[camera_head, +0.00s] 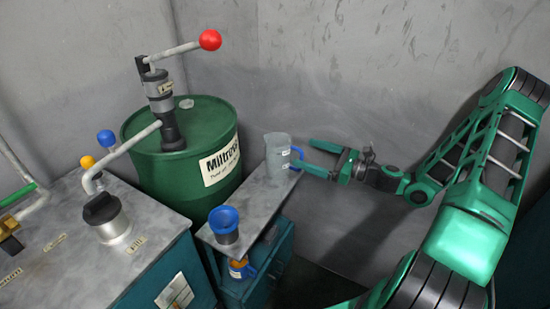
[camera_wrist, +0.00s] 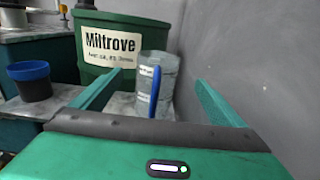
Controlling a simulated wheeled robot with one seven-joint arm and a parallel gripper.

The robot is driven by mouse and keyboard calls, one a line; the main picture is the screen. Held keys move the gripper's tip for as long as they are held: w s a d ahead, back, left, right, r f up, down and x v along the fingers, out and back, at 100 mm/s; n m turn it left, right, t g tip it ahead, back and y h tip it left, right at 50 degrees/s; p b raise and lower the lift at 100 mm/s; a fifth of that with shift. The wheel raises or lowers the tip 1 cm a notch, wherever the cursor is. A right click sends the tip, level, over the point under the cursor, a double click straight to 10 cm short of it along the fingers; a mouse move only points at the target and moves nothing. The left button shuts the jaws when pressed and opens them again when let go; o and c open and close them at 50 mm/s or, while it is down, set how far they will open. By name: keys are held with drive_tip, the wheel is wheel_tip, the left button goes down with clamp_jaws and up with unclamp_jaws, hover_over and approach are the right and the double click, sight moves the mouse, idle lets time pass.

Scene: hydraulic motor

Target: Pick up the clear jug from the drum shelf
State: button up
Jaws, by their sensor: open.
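The clear jug (camera_head: 277,155) stands upright on the grey drum shelf (camera_head: 252,205), near its far end. Its blue handle (camera_head: 298,154) faces my gripper. My gripper (camera_head: 306,156) reaches in from the right, open and empty, with its fingertips close to the handle. In the wrist view the jug (camera_wrist: 165,68) and its blue handle (camera_wrist: 154,92) appear between my two green fingers (camera_wrist: 160,85). I cannot tell whether either finger touches the jug. The jug carries small white labels.
A green Miltrove drum (camera_head: 190,165) with a hand pump stands left of the shelf. A grey wall is behind.

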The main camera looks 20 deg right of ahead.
sight(282, 144)
drive_tip(key=x, duration=1)
drive_tip(key=shift+w+a, duration=0.15)
drive_tip(key=shift+a, duration=0.25)
drive_tip(key=c, duration=1.6)
drive_tip(key=shift+o, duration=0.2)
drive_tip(key=shift+r, duration=0.1)
